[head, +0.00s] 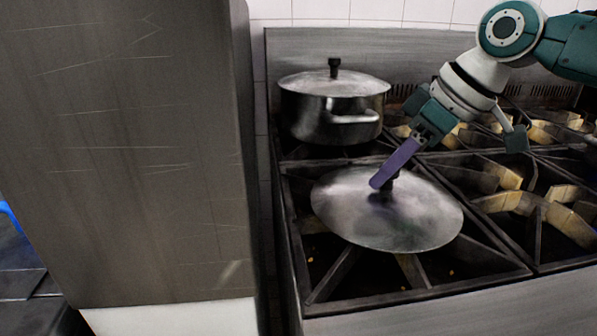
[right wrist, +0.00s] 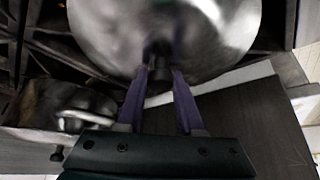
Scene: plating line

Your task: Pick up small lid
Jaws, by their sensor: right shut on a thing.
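The small lid (head: 345,205) is a round metal disc with a dark knob, over the front left burner of the stove in the head view. It looks slightly tilted. My right gripper (head: 382,183) reaches down from the upper right, its purple fingers shut on the lid's knob. The right wrist view shows the lid (right wrist: 220,30) at the top, with the dark knob (right wrist: 159,64) between the two purple fingers of the right gripper (right wrist: 160,75). I cannot tell whether the lid touches the grate. My left gripper is not in view.
A metal pot (head: 310,115) with its own lid (head: 335,83) stands on the back left burner. The burners on the right (head: 540,205) look empty. A tall steel cabinet (head: 130,150) stands left of the stove, with a narrow gap between them.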

